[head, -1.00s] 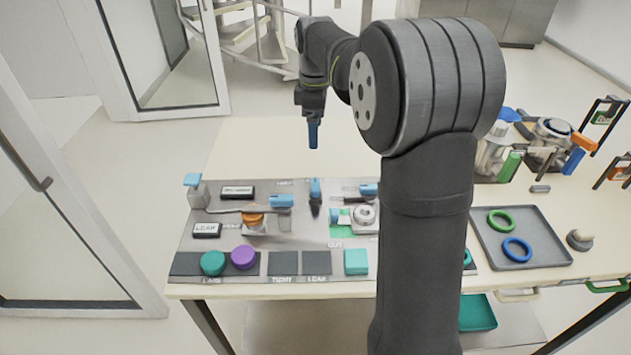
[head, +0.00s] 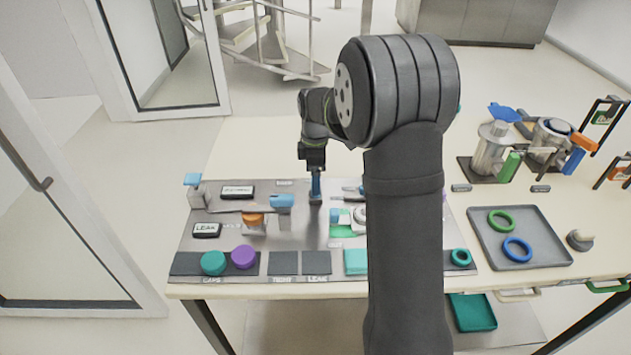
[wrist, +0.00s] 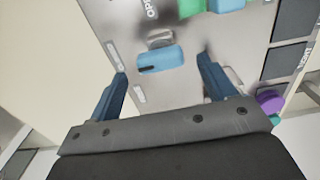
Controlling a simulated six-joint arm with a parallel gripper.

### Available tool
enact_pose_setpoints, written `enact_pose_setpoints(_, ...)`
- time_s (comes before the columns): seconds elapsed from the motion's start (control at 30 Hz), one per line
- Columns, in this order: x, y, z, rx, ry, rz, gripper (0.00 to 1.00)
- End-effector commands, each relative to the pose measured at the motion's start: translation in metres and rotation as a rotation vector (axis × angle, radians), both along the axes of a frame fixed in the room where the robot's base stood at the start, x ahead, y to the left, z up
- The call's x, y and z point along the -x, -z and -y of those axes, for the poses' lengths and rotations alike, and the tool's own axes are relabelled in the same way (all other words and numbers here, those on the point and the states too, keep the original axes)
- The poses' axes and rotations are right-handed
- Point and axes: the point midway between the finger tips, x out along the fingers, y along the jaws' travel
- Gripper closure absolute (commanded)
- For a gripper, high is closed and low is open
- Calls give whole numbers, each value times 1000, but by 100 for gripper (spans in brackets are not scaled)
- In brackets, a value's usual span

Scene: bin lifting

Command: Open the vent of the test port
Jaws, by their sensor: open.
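My gripper (head: 316,192) points down over the middle of the metal test panel (head: 295,235). In the wrist view its two blue fingers (wrist: 161,66) are spread apart with nothing between their pads. A light-blue handle (wrist: 160,58) with a dark mark sits on a small metal stem ahead of the fingers, in the gap between them as seen from the wrist. It looks like the vent handle; contact with it is not visible.
A metal fitting (head: 360,215) on the right is partly hidden by my arm. Teal (head: 213,263) and purple (head: 244,257) caps lie at the front left. A grey tray (head: 485,255) holds two rings.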

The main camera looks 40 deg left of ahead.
Motion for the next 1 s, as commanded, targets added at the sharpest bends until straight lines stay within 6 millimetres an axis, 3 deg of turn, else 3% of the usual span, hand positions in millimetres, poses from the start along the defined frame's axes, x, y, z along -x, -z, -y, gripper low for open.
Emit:
enact_pose_setpoints(0.2, 0, 24, 0, 1, 0, -1, 24)
enact_pose_setpoints(0.53, 0, 27, 0, 0, 0, 0, 24)
enact_pose_setpoints(0.57, 0, 27, 0, 0, 0, 0, 26)
enact_pose_setpoints(0.7, 0, 27, 0, 0, 0, 0, 53)
enact_pose_setpoints(0.8, 0, 27, 0, 0, 0, 0, 68)
enact_pose_setpoints(1.0, 0, 27, 0, 0, 12, 0, 68)
